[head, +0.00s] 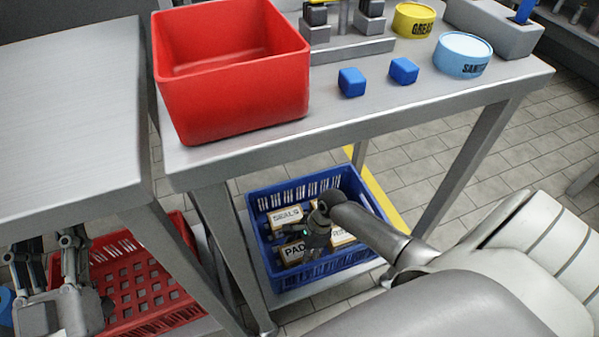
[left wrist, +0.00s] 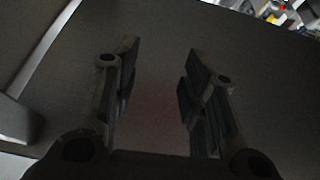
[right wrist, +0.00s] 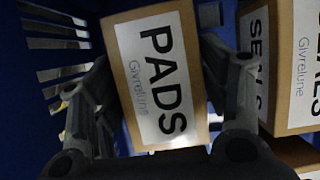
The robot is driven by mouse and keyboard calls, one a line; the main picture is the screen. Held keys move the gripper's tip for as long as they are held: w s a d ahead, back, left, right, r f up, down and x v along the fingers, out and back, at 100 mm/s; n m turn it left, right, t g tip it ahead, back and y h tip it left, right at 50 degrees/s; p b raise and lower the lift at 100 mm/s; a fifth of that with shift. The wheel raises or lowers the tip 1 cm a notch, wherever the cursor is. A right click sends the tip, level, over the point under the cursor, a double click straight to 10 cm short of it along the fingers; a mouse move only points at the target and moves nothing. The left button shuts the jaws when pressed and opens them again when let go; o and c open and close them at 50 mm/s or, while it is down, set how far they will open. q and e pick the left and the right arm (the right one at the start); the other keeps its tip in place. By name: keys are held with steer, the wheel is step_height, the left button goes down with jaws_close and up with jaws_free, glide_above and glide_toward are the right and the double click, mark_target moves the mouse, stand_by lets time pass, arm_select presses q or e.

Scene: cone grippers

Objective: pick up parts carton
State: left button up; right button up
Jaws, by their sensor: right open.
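A blue crate (head: 262,203) on the lower shelf holds several cartons with white labels. One carton reads PADS (head: 292,252), and another reads SEALS (head: 287,215). My right gripper (head: 308,236) is over the crate and hides part of its contents. In the right wrist view the PADS carton (right wrist: 157,70) lies between the open fingers, one on each side; I cannot tell whether they touch it. My left gripper (left wrist: 158,75) is open and empty, low at the left in the head view (head: 45,255).
A red bin (head: 235,95), two blue blocks (head: 352,82), a yellow tin (head: 413,20) and a light blue tin (head: 462,55) stand on the metal table (head: 440,92) above the crate. A red crate (head: 140,285) is at lower left. The crate walls surround the right gripper closely.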

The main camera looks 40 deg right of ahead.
steer(key=c, duration=0.9)
